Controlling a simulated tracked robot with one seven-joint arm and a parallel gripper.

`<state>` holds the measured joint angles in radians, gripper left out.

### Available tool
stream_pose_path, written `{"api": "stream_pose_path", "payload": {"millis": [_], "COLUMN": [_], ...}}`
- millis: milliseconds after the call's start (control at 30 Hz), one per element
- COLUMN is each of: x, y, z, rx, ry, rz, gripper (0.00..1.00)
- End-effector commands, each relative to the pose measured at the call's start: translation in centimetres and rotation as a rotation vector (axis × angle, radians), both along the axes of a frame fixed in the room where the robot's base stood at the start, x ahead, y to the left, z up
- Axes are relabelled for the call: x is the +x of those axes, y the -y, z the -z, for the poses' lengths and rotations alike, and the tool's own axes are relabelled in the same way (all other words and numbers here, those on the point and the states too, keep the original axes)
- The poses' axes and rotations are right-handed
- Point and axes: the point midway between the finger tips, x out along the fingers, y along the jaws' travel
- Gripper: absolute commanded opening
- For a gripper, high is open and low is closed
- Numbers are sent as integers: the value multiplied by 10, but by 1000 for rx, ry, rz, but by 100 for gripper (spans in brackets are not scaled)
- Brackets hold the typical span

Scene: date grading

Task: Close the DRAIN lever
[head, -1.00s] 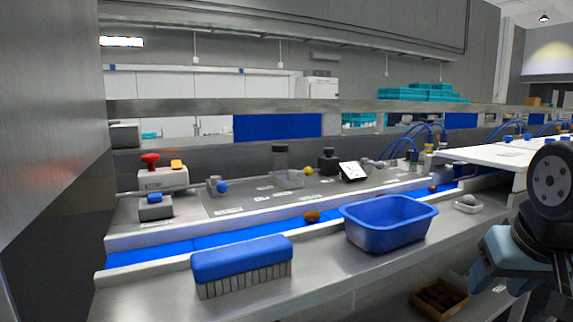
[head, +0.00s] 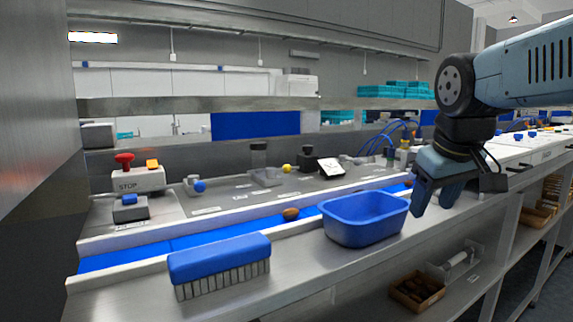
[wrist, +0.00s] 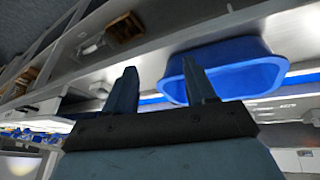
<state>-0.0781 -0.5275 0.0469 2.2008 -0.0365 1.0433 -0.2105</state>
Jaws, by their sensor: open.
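Small levers with round knobs stand on the grey panel behind the blue belt: one with a blue knob (head: 199,187), one with a yellow knob (head: 287,168). A greyish one is partly visible farther right. Their labels are too small to read, so I cannot tell which is DRAIN. My gripper (head: 432,205) is open and empty, fingers pointing down, just right of the blue tub (head: 345,237) and well to the right of both knobs. In the wrist view, the two fingers (wrist: 159,80) are apart with nothing between them; no lever is recognisable there.
A brush with a blue back (head: 219,258) lies on the front ledge. A brown date (head: 290,214) is on the blue belt (head: 200,239). A red-topped STOP box (head: 138,180) stands at the left. A wooden crate (head: 417,291) sits on the lower shelf.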

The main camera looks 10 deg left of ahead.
Motion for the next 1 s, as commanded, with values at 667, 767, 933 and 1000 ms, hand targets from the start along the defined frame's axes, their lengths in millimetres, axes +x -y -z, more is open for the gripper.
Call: {"api": "stream_pose_path", "payload": {"millis": [667, 767, 933, 1000], "x": [176, 197, 231, 243], "y": [-149, -174, -219, -237], "z": [-111, -118, -124, -124], "rx": [-262, -290, -329, -344], "ry": [-124, -139, -163, -172], "rz": [-693, -792, -960, -1026], "gripper": [55, 55, 55, 55]}}
